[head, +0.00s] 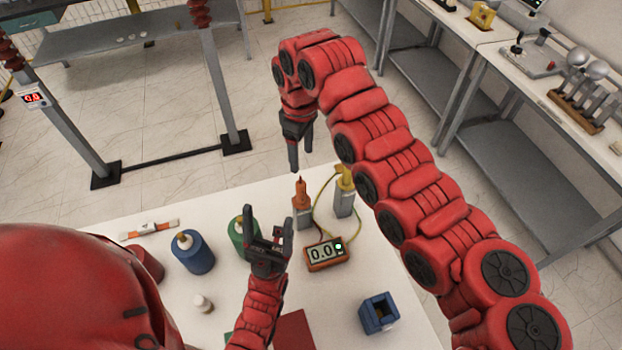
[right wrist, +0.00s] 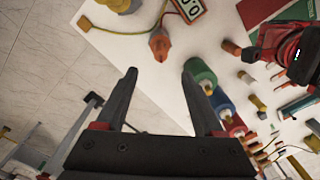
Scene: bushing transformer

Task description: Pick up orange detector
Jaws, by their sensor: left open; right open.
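An orange-topped pointed probe with a grey lower body (head: 302,203) stands upright on the white table. An orange-framed meter (head: 326,254) reading 0.0 lies just in front of it; I cannot tell which is the named detector. My right gripper (head: 301,160) is open and empty, pointing down beyond the probe, at the table's far edge. In the right wrist view the probe's orange top (right wrist: 160,45) shows just beyond the gap between the fingertips (right wrist: 158,74), apart from them. My left gripper (head: 268,225) is open and empty, left of the meter.
A yellow-topped grey probe (head: 344,192) with a yellow wire stands right of the orange one. Green (head: 238,236) and blue (head: 192,252) cylinders stand to the left. A blue open box (head: 378,313) is at the front right. A grey side bench (head: 545,95) stands beyond.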

